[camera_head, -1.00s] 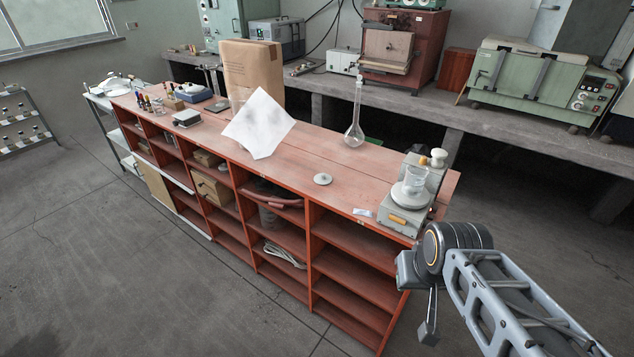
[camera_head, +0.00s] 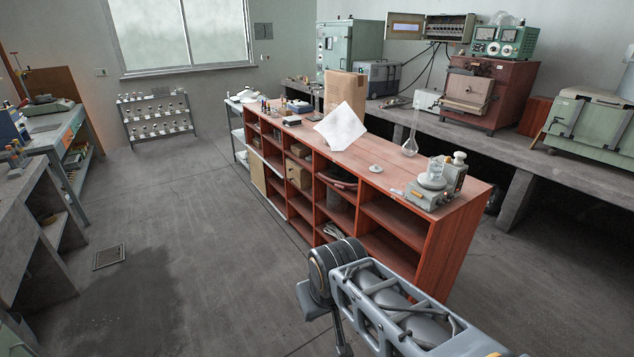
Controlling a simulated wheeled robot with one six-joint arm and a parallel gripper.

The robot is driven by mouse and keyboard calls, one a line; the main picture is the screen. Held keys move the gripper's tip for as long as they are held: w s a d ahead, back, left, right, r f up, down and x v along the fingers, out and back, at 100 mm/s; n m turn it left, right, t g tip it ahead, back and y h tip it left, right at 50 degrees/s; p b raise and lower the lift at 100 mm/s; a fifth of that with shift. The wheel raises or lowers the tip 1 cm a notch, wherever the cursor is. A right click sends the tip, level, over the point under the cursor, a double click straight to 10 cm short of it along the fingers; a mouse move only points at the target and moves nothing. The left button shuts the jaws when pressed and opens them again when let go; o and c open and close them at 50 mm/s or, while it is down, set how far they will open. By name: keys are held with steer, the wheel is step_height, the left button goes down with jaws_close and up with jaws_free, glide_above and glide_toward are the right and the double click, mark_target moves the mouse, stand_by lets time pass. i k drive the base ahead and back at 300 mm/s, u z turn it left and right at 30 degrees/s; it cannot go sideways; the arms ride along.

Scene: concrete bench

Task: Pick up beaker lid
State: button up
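The beaker lid (camera_head: 375,168) appears to be the small, pale round disc with a knob, lying flat on the reddish wooden shelf unit's top. A glass beaker (camera_head: 436,171) stands to its right on the round plate of a small beige device (camera_head: 431,196). My arm reaches in from the lower right, with its wrist in front of the shelf unit. My gripper (camera_head: 343,346) hangs at the bottom edge, below and well apart from the lid. It is partly cut off, and its fingers cannot be made out.
The shelf unit (camera_head: 452,245) has open compartments facing me. A round-bottom flask (camera_head: 411,146) stands behind the lid; a white sheet (camera_head: 341,127) and a cardboard box (camera_head: 345,91) are to the left. Open floor lies left of the unit, with a concrete bench (camera_head: 570,175) behind it.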

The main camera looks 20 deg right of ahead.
mark_target(375, 168)
steer(key=u, duration=0.4)
steer(key=i, duration=2.05)
steer(key=z, duration=1.6)
steer(key=i, duration=1.1)
steer(key=z, duration=1.1)
